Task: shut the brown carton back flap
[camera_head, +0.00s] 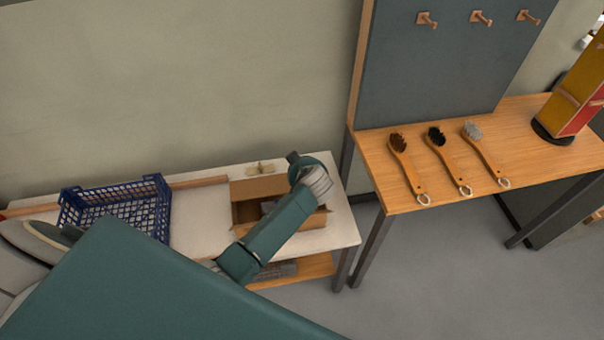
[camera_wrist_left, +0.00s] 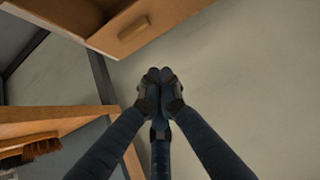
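The brown carton (camera_head: 246,212) stands open on the white table, partly hidden behind my left arm. Its back flap (camera_head: 258,187) appears raised along the far side, tilted rather than lying over the opening. In the left wrist view, a brown board-like surface (camera_wrist_left: 104,38) with a small tan block on it crosses the top; I cannot tell if it is part of the carton. My left wrist is over the carton's right back corner in the head view. My left gripper (camera_wrist_left: 160,75) has its fingertips together with nothing visible between them. My right gripper is not in view.
A blue crate (camera_head: 161,208) stands left of the carton. A small pale object (camera_head: 260,169) lies behind the carton near the wall. A wooden table (camera_head: 520,130) at right holds several brushes (camera_head: 406,163) below a grey pegboard (camera_head: 440,70). White tabletop (camera_head: 200,220) is clear between crate and carton.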

